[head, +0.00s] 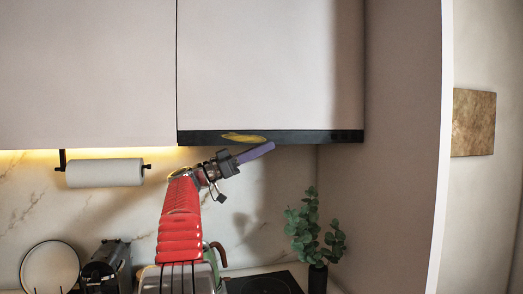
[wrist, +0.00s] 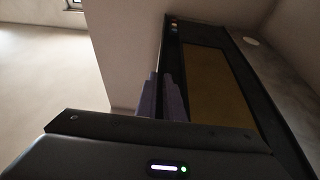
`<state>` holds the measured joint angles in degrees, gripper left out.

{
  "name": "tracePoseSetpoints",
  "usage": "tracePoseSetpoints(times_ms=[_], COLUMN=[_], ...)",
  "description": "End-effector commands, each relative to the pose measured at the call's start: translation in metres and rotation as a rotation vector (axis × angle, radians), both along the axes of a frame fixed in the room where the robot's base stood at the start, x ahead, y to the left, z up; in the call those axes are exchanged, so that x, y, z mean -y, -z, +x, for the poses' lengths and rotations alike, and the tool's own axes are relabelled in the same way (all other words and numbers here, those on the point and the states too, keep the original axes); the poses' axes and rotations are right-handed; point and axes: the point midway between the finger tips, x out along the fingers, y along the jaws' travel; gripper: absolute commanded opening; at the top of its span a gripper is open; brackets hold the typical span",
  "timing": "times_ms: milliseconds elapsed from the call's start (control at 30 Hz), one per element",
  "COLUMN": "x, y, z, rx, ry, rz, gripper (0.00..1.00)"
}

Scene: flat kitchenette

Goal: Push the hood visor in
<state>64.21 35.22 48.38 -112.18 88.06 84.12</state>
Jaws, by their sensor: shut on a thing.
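The hood visor (head: 300,136) is a dark strip along the bottom of the right upper cabinet, with a yellow reflection on its face. In the wrist view the hood's dark underside shows, with its long edge (wrist: 172,50) beside the fingers and a brownish-yellow panel (wrist: 215,85). My gripper (head: 258,152) has purple fingers raised to the strip's lower edge, near its middle. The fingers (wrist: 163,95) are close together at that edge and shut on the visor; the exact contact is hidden.
A paper towel roll (head: 104,173) hangs at left. A plant (head: 312,230) stands at right by the dark hob (head: 265,284). A tall side panel (head: 400,120) closes off the right. A coffee machine (head: 107,265) stands lower left. The wall below the hood is mostly clear.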

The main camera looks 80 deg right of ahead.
Motion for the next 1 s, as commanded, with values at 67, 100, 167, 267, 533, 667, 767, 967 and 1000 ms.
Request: tracePoseSetpoints(times_ms=[67, 100, 167, 267, 533, 667, 767, 967, 1000], x=[0.003, 0.003, 0.003, 0.003, 0.002, 0.001, -0.001, -0.012, -0.015], y=[-0.002, -0.002, -0.002, -0.002, -0.001, 0.0, 0.002, 0.013, 0.016], z=[0.003, 0.003, 0.004, 0.004, 0.004, 0.006, 0.011, 0.035, 0.041], rx=[-0.011, -0.011, -0.01, -0.009, -0.006, -0.006, -0.006, -0.007, -0.007], ry=[-0.016, -0.015, -0.015, -0.014, -0.013, -0.013, -0.013, -0.015, -0.016], rz=[0.002, 0.002, 0.002, 0.002, 0.002, 0.002, 0.002, 0.002, 0.003], gripper=[0.0, 0.11, 0.15, 0.22, 0.27, 0.27, 0.27, 0.27, 0.27])
